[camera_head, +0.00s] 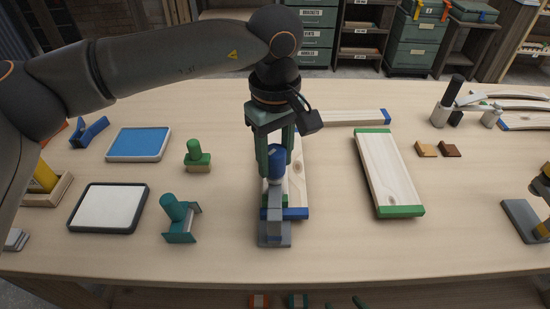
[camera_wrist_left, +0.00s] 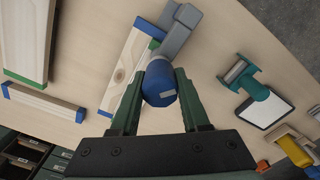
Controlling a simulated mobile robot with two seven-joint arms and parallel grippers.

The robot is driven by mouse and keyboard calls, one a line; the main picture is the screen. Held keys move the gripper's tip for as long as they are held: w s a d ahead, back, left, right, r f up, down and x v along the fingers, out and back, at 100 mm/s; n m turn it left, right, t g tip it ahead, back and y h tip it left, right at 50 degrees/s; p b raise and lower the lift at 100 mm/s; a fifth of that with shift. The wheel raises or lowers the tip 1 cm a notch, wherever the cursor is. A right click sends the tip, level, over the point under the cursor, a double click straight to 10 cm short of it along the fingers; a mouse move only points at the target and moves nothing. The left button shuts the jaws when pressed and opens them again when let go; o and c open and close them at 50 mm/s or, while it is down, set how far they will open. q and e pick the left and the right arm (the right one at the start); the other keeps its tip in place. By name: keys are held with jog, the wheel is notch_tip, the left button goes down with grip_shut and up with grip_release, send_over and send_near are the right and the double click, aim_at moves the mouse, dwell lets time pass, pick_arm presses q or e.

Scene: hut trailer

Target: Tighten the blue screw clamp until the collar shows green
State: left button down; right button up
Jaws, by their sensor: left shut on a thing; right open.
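The screw clamp has a grey body (camera_head: 274,228) and an upright blue handle (camera_head: 276,160). It stands near the table's front middle, at the blue-tipped end of a wooden board (camera_head: 298,190). My left gripper (camera_head: 275,150) comes down from above and is shut on the blue handle. In the left wrist view the handle's round blue end (camera_wrist_left: 160,84) sits between the two green fingers, with the grey clamp body (camera_wrist_left: 180,36) beyond. I see no green on the clamp; the collar is too small or hidden to read. My right gripper is not in view.
A green-ended board (camera_head: 388,170) lies to the right. A teal clamp-like tool (camera_head: 180,218), a green-handled block (camera_head: 197,158), a blue-topped tray (camera_head: 138,144) and a white-topped tray (camera_head: 108,207) lie to the left.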

aim_at(275, 150)
pick_arm(q)
jog(key=shift+m, duration=1.3)
jog(key=shift+c, duration=1.9)
grip_release()
notch_tip(275, 150, up, 12)
jog(key=shift+r, duration=0.25)
